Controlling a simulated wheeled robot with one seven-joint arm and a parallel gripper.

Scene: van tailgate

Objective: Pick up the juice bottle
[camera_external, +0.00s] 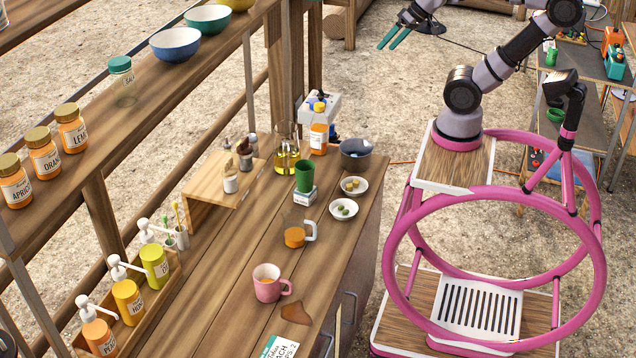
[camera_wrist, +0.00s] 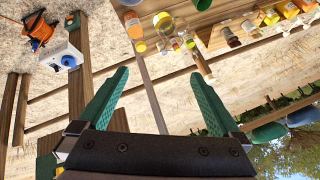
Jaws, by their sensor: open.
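The likely juice bottle (camera_external: 319,136) is a small upright bottle with orange contents and a pale label. It stands at the far end of the wooden counter (camera_external: 220,315) in the external view, in front of a white box. In the wrist view an orange item (camera_wrist: 133,25) shows at the upper left; I cannot tell whether it is this bottle. My gripper (camera_external: 394,38) has green fingers and is up in the air beyond the counter's far end, well apart from the bottle. In the wrist view its fingers (camera_wrist: 158,80) are spread with nothing held between them.
Near the bottle are an oil flask (camera_external: 287,160), a green cup (camera_external: 304,176), a dark bowl (camera_external: 356,153) and the white box (camera_external: 334,102). A pink mug (camera_external: 268,285) and a glass mug (camera_external: 295,236) stand nearer. A shelf with jars (camera_external: 71,130) runs along the left.

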